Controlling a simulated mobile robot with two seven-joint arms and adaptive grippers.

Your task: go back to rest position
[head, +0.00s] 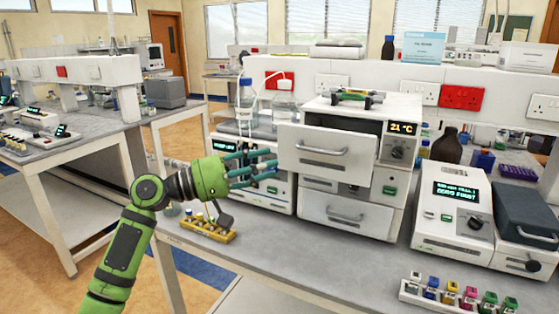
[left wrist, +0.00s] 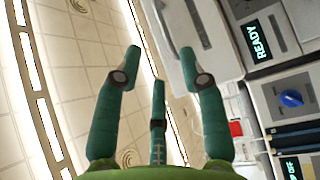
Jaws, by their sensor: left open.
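My left arm comes in from the lower left of the head view. Its green gripper (head: 258,168) is held above the bench, fingers spread and pointing right, in front of a white instrument (head: 262,200). In the left wrist view the three fingers (left wrist: 160,62) are apart with nothing between them. A white drawer front with a grey handle (head: 320,147) stands just right of the fingertips in the head view. I cannot tell whether the fingers touch anything there. My right gripper is not in view.
A yellow vial rack (head: 208,230) sits below the gripper. A white oven-like unit (head: 362,115) reads 21 °C. Right stand a white device with a green display (head: 452,218) and a rack of coloured vials (head: 458,297). The bench front (head: 330,265) is clear.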

